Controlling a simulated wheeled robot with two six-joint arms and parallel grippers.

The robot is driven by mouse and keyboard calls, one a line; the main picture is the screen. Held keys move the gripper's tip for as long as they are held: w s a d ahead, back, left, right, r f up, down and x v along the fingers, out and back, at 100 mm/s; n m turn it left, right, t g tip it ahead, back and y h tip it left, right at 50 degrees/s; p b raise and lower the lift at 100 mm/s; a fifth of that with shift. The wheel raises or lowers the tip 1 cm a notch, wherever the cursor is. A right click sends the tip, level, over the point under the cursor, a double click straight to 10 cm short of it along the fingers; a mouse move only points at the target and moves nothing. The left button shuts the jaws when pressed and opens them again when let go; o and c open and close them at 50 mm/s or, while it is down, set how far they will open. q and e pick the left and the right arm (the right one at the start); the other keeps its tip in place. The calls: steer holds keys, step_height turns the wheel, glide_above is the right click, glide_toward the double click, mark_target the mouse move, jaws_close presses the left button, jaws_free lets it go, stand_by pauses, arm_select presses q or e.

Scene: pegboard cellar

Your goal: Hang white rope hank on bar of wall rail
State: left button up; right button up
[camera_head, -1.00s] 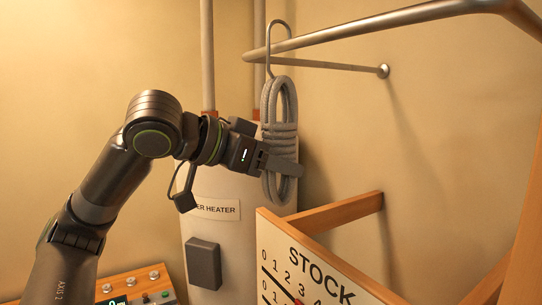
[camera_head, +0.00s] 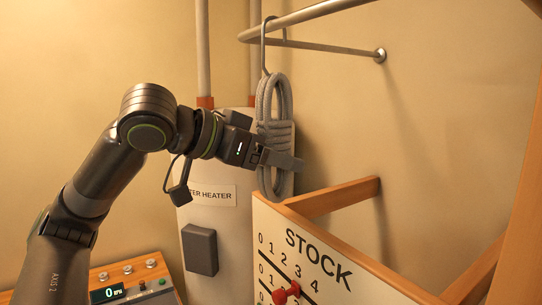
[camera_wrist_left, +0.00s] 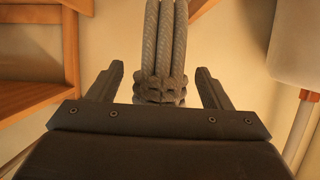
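The white rope hank (camera_head: 274,100), greyish in this light, is upright below the wall rail (camera_head: 330,12). Its metal hook (camera_head: 264,52) loops over the rail's bar near the left corner, its top close above the bar. My left gripper (camera_head: 285,160) is at the hank's lower wrapped part. In the left wrist view, the fingers of my left gripper (camera_wrist_left: 160,88) stand apart on either side of the hank (camera_wrist_left: 165,45). Gaps show between each finger and the rope, so the gripper is open around it. My right gripper is out of view.
A water heater (camera_head: 208,215) with pipes stands behind my left arm. A wood-framed STOCK board (camera_head: 320,260) juts up below and right of the hank. A control panel (camera_head: 125,280) is at the lower left.

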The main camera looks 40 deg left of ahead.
arm_select(q)
steer(key=shift+a, duration=0.1)
stand_by(0.3)
steer(key=shift+s+a+r+b, duration=0.15)
steer(key=shift+s+a+b, duration=0.1)
steer(key=shift+s+b, duration=0.25)
steer(key=b+v, duration=0.6)
steer(key=v, duration=1)
steer(key=shift+d+r, duration=0.15)
steer(key=shift+d, duration=0.05)
steer(key=shift+s, duration=0.1)
